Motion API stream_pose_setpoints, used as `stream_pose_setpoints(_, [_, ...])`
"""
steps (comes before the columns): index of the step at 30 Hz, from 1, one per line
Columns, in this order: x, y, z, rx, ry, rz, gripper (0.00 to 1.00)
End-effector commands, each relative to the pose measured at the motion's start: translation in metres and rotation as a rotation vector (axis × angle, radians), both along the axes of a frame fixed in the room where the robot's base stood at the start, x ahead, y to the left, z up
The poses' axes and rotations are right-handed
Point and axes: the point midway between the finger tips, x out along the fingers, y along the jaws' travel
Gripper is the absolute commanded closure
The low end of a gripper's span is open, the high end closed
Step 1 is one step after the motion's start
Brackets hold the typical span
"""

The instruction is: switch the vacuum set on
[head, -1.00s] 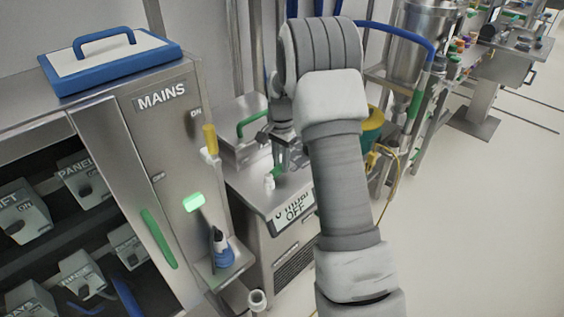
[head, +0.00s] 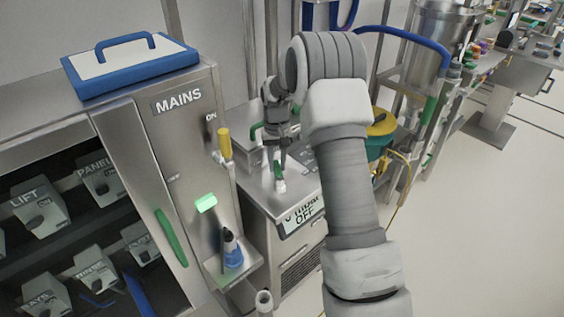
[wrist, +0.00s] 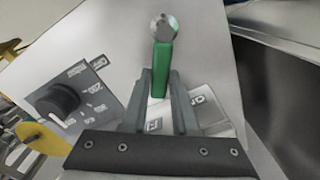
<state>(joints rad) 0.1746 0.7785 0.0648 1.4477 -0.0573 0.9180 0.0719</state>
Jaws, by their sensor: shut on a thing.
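The vacuum set looks to be the low steel cabinet (head: 262,205) in the middle of the head view. In the wrist view the green lever (wrist: 162,70) has a round silver end and sits between my fingers. My gripper (wrist: 161,76) is shut on it, pointing down at the cabinet top in the head view (head: 278,160). Labels by the lever are partly hidden by the fingers.
A black dial (wrist: 57,100) sits left of the lever in the wrist view. Left in the head view is the MAINS cabinet (head: 150,165) with a yellow-handled switch (head: 225,143) and a small shelf holding a blue bottle (head: 232,250). Open floor lies right.

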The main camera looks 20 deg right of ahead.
Motion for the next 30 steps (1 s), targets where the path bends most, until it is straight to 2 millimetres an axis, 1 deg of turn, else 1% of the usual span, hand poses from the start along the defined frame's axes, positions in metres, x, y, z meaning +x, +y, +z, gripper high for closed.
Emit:
stream_pose_setpoints(6, [0.002,0.011,0.002,0.0,-0.004,0.201,1.0])
stream_pose_setpoints(15, [0.0,0.023,0.002,0.0,-0.004,0.424,1.0])
stream_pose_setpoints(22, [-0.002,0.028,0.002,0.0,-0.005,0.525,1.0])
stream_pose_setpoints(30, [-0.002,0.03,0.001,0.0,-0.005,0.57,1.0])
